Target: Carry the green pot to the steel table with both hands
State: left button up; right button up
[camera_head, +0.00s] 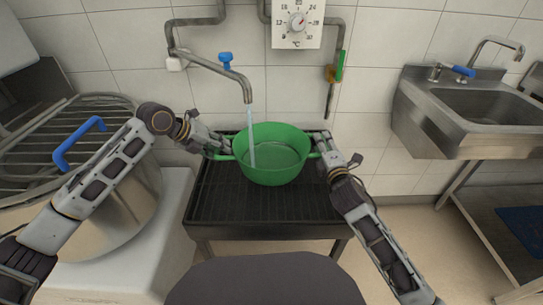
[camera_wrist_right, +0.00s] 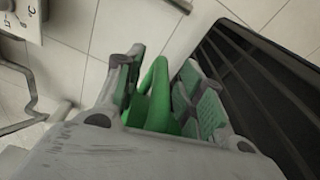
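The green pot (camera_head: 272,160) stands upright on a black grated stand (camera_head: 265,205), under a running tap (camera_head: 247,92). Water falls into it, and there is water inside. My left gripper (camera_head: 226,150) is at the pot's left handle; its fingers are too small to tell if they are closed. My right gripper (camera_head: 320,148) is at the right handle. The steel table (camera_head: 490,215) is at the right, partly cut off.
A large steel pot (camera_head: 125,215) with a rack and a blue handle (camera_head: 78,142) is at the left. A steel sink (camera_head: 470,110) with a blue-handled tap is at the right. A control dial (camera_head: 297,22) is on the tiled wall. Free floor (camera_head: 410,215) shows between stand and table.

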pick_arm(q)
jog(key=shift+f, duration=0.1)
pick_arm(e)
jog(key=shift+w, duration=0.1)
pick_arm(q)
jog(key=shift+d, duration=0.1)
jog(key=shift+c, duration=0.5)
pick_arm(e)
jog(key=shift+c, duration=0.4)
pick_arm(q)
grip_shut()
pick_arm(e)
grip_shut()
